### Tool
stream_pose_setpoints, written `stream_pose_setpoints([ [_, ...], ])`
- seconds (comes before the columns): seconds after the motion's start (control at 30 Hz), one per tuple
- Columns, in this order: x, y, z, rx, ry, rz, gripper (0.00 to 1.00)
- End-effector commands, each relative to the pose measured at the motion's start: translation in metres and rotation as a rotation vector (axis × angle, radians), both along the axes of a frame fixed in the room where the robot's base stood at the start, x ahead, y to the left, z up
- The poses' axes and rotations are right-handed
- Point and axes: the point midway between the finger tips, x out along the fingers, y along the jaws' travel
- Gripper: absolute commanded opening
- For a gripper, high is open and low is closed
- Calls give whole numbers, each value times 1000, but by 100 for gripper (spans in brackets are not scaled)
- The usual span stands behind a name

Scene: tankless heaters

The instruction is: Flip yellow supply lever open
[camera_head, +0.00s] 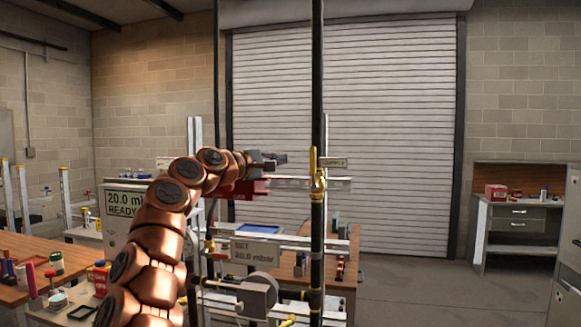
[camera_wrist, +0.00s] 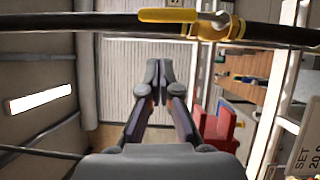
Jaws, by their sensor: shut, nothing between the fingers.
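The yellow supply lever (camera_head: 313,160) stands upright beside the black vertical pipe, in line with it, at its yellow valve body (camera_head: 319,186). A tag reading SUPPLY (camera_head: 334,163) is to its right. In the wrist view the lever (camera_wrist: 168,15) lies along the pipe near the top edge, with the valve body (camera_wrist: 218,27) to its right. My gripper (camera_head: 277,160) is left of the lever at about its height, with a visible gap in the picture. In the wrist view my gripper (camera_wrist: 160,70) has its fingertips together, empty, below the lever and apart from it.
A red block (camera_head: 240,188) is just below my gripper. A grey rail (camera_head: 290,182) crosses behind the pipe. A panel reading SET 20.0 mbar (camera_head: 256,254) and a round grey part (camera_head: 258,294) are lower down. Open floor (camera_head: 420,285) lies to the right.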

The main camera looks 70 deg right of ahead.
Motion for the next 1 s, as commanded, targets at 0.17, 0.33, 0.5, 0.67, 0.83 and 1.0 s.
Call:
stream_pose_setpoints([
  [0.17, 16, 30, -5, -1, 2, 4, 0],
  [0.33, 23, 48, -3, -2, 1, 3, 0],
  [0.5, 25, 55, -2, 1, 1, 2, 0],
  [0.67, 25, 56, -1, 1, 1, 2, 0],
  [0.83, 25, 56, -1, 1, 1, 3, 0],
  [1.0, 25, 56, -1, 1, 1, 3, 0],
])
